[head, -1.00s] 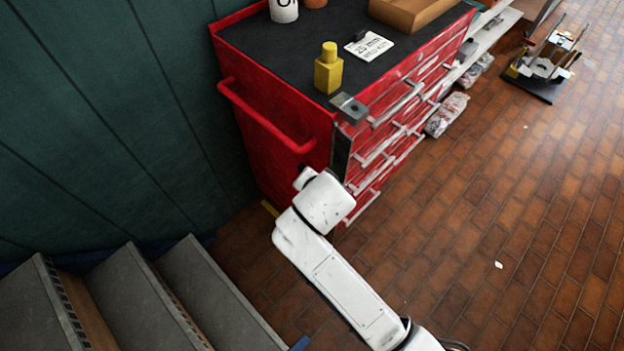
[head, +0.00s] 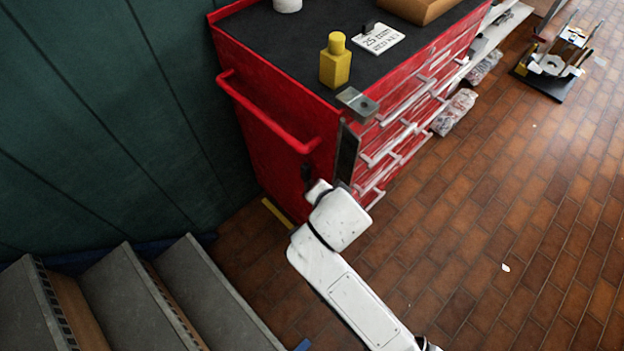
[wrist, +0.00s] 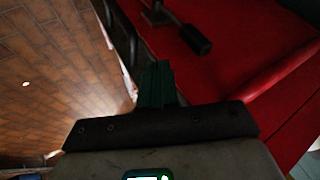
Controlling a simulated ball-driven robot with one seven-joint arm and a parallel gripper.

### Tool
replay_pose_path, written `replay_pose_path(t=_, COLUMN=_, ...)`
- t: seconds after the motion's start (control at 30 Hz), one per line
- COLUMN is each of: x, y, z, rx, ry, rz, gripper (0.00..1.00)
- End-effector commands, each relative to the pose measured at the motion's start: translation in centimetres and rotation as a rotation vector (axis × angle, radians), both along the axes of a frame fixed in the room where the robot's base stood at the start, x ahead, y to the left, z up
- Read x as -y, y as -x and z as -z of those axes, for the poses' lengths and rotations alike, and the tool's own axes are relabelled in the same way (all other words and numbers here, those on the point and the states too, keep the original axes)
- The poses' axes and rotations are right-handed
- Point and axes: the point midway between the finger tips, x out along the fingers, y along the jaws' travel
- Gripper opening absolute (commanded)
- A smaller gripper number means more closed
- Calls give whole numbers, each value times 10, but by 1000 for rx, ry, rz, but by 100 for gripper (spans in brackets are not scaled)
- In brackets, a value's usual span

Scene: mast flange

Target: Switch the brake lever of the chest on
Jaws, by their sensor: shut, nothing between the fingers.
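The red chest (head: 262,130) stands against the green wall, its near side facing me. A lever with a black grip (wrist: 195,39) is on its red side panel in the wrist view. In the head view, a small dark shape (head: 306,172), likely this lever, shows low on that side beside my arm's end. My gripper (wrist: 158,70) is shut and empty. In the wrist view its dark fingers are below and left of the lever grip, with no contact visible. In the head view the fingers are hidden behind my white wrist.
A red push bar (head: 265,115) sticks out above the lever area. A metal bracket (head: 357,102) juts from the chest's top corner. Grey steps (head: 130,290) are at left. The brick floor (head: 500,220) at right is mostly open.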

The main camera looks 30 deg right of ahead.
Motion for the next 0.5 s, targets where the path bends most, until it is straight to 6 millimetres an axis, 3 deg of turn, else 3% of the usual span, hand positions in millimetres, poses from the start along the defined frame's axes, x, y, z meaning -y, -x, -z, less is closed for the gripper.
replay_pose_path(t=0.33, x=15, y=-38, z=54, rx=-1, ry=1, rz=1, gripper=0)
replay_pose_path(t=0.5, x=6, y=-62, z=51, rx=0, ry=0, rz=0, gripper=0)
